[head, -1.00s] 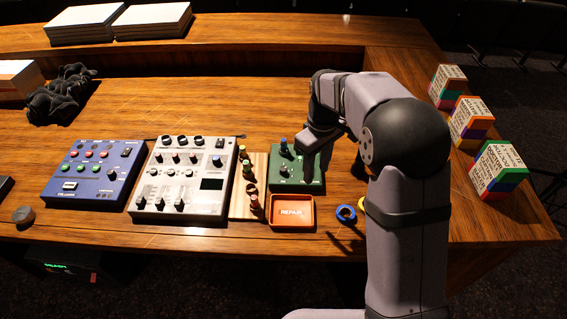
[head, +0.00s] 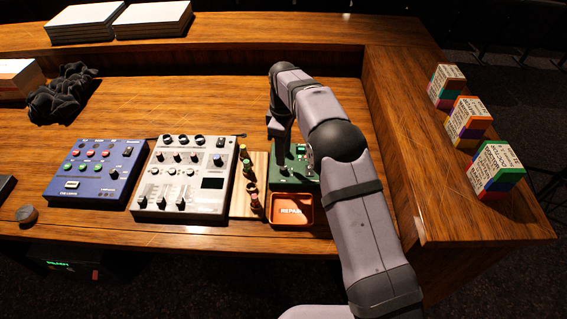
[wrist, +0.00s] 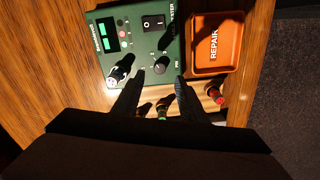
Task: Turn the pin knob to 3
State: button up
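The green tester box (head: 298,184) stands on the desk right of the wooden rack. The wrist view shows its top (wrist: 119,57) with a green display, a black rocker switch and a small dark knob (wrist: 163,70) with white marks around it, beside what looks like the PIN label. My gripper (wrist: 159,84) is open, with its two dark fingertips apart on either side of the knob's near side. I cannot tell whether they touch it or read its setting. A black and silver plug (wrist: 118,71) stands on the box left of the fingers. In the head view my gripper (head: 279,162) is over the box's left part.
The orange REPAIR tray (head: 291,223) lies in front of the box. The wooden rack (head: 237,210) holds several coloured plugs. A grey mixer (head: 155,212) and a blue device (head: 70,197) stand farther left. The desk behind the box is clear.

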aim_at(283, 169)
jog(key=shift+f+p, duration=1)
jog(key=shift+f, duration=2.2)
jog(key=shift+c, duration=0.6)
grip_shut()
